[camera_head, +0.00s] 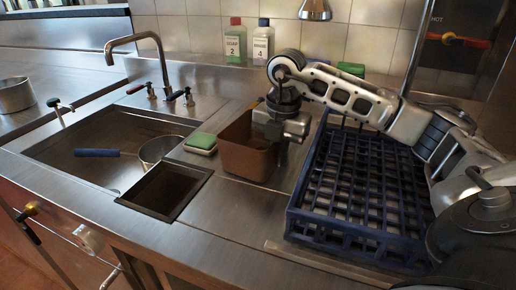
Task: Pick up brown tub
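The brown tub (245,160) stands on the steel counter, between the green and white sponge and the blue rack. My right gripper (284,148) points down at the tub's right side, with its arm coming in from the right. The gripper hides the tub's right rim. A finger shows outside the tub's right wall; the other finger is hidden, so I cannot tell whether it is open or shut on the rim. My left gripper is not in view.
A blue dish rack (300,221) lies right of the tub, under my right arm. A green and white sponge (201,143), a square opening (168,190) and a sink (100,140) with a pot are to the left. Two labelled bottles (236,45) stand behind. The counter in front is clear.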

